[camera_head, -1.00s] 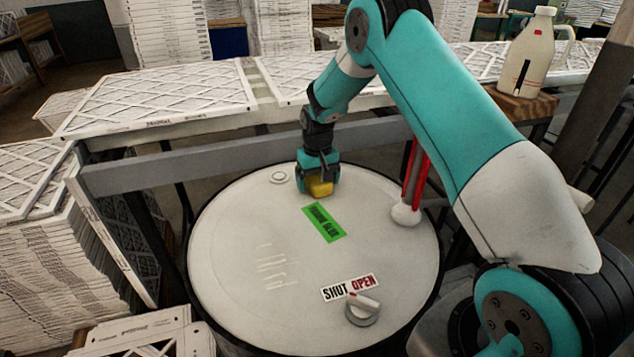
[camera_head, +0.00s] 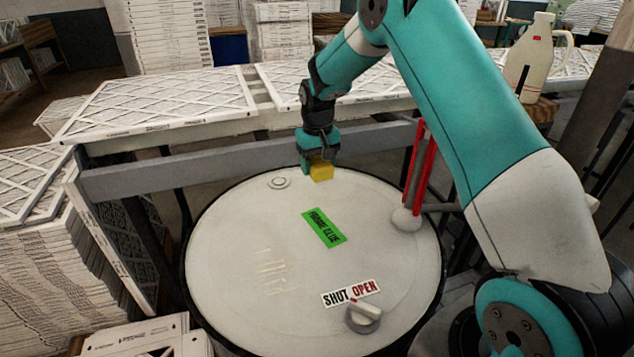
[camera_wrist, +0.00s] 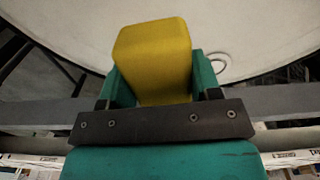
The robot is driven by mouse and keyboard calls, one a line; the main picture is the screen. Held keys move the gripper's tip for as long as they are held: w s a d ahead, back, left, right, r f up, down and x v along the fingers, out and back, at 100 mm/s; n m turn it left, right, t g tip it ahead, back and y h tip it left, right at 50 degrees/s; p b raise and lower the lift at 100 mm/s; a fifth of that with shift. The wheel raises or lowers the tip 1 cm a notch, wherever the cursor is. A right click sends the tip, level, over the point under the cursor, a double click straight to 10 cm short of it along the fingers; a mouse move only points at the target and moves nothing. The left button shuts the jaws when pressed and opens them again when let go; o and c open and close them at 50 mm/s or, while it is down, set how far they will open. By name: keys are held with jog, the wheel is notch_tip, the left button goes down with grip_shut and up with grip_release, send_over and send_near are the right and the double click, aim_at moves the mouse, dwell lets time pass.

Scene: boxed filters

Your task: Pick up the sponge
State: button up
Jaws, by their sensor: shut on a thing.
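The sponge is a yellow block (camera_head: 321,172) held at the end of my arm, above the far part of the round white drum lid (camera_head: 230,235). My gripper (camera_head: 318,163) is shut on it, with a teal finger on either side. The wrist view shows the sponge (camera_wrist: 153,55) large between the two teal fingers, sticking out past them. In the head view the sponge appears a little clear of the lid.
A grey rail (camera_head: 200,172) runs just behind the lid, with flat boxed filters (camera_head: 160,103) beyond it. Red handles (camera_head: 420,175) stand at the lid's right edge. A knob (camera_head: 363,314) sits at the front. A white jug (camera_head: 528,60) stands at the back right.

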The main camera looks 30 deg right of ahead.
aim_at(318, 159)
notch_tip(318, 159, up, 13)
jog(key=b, duration=0.1)
jog(key=shift+r, duration=0.15)
jog(key=shift+o, duration=0.4)
jog(key=shift+r, duration=0.15)
